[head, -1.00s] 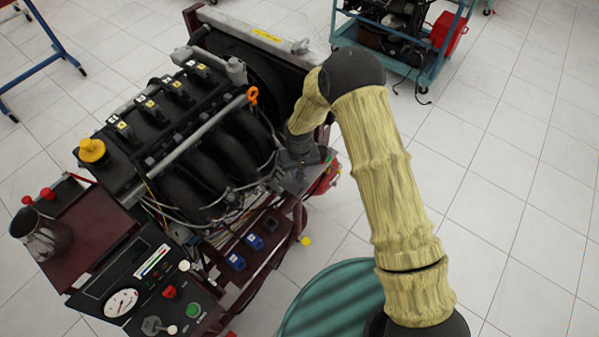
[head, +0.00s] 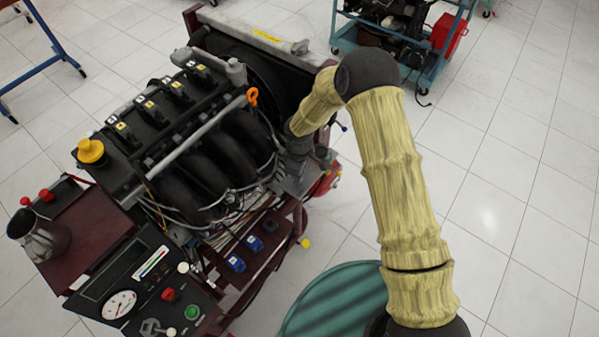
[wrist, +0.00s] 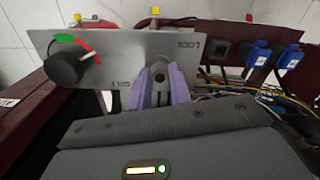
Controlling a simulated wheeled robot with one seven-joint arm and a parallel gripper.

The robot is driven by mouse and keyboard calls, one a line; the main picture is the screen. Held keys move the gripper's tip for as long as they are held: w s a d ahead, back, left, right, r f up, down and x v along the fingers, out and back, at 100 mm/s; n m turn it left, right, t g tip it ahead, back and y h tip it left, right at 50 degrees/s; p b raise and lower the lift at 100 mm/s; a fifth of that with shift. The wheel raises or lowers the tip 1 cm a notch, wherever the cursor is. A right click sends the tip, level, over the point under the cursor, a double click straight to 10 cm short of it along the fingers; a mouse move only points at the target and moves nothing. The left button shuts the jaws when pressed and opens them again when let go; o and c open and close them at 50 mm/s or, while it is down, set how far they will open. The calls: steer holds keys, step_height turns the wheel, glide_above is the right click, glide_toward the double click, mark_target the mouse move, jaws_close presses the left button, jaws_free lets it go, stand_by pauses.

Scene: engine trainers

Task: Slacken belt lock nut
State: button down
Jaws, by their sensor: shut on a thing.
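In the wrist view a grey metal plate (wrist: 115,55) has a black knob (wrist: 67,68) beside a red and green arc, and upside-down lettering that seems to include LOCK. My gripper (wrist: 161,74) has two purple fingers in front of this plate. They are shut on a small grey metal part (wrist: 160,80), which appears to be the belt lock nut; the fingers hide most of it. In the head view my gripper is at the engine's right side, by the plate (head: 291,186), largely hidden by my wrist.
The engine (head: 190,130) on its dark red frame fills the left. A gauge panel (head: 125,290) stands at front left. Blue sockets (head: 235,263) and loose wires (wrist: 270,95) are close to the plate. A blue cart (head: 395,50) is behind; floor at right is clear.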

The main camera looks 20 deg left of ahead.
steer(key=n, duration=0.5)
steer(key=shift+w+r+n, duration=0.1)
steer(key=shift+n, duration=0.3)
steer(key=c, duration=1.3)
jaws_free()
step_height(320, 180, up, 17)
steer(key=shift+r, duration=0.15)
